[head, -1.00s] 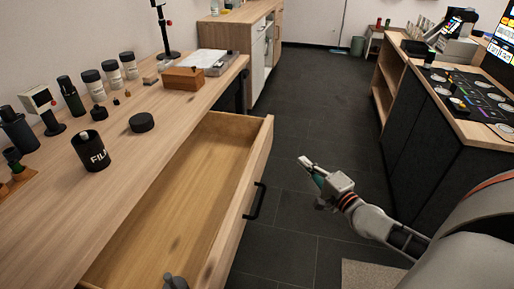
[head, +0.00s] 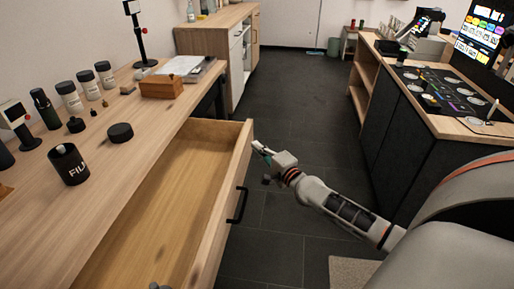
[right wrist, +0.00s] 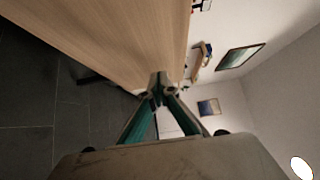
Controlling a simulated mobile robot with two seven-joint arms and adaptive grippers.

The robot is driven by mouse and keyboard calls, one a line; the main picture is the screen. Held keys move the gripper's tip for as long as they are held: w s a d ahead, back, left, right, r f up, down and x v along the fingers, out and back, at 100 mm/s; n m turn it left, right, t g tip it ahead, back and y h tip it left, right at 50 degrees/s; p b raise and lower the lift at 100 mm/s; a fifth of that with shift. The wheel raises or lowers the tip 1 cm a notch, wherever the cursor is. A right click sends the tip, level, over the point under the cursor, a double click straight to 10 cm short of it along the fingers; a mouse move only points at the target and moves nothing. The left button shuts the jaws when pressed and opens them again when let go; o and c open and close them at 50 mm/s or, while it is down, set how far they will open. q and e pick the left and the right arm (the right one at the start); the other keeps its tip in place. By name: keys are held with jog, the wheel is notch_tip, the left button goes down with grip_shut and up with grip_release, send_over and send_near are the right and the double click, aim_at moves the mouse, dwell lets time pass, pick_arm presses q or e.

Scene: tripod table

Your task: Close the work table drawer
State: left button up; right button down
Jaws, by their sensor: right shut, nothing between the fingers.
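The work table drawer (head: 165,205) is pulled far out from the wooden work table (head: 125,110). Its wooden front carries a black bar handle (head: 238,205) facing the aisle. My right gripper (head: 258,146) is shut and empty, by the far end of the drawer front on its outer side. I cannot tell whether it touches the front. In the right wrist view its green-sided fingers meet at the tips (right wrist: 160,86), with a wooden face filling the upper left beyond them. My left gripper is not recognisable in either view.
A black film canister (head: 69,165), a black lid (head: 120,132), a wooden box (head: 161,87) and several jars stand on the table top. A small dark grey thing shows at the head view's bottom edge. Dark tiled floor (head: 300,110) lies clear between table and right-hand counter (head: 455,125).

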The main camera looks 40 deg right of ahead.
pick_arm(q)
jog(key=shift+s+f, duration=0.2)
jog(key=shift+f, duration=0.1)
jog(key=shift+r, duration=0.1)
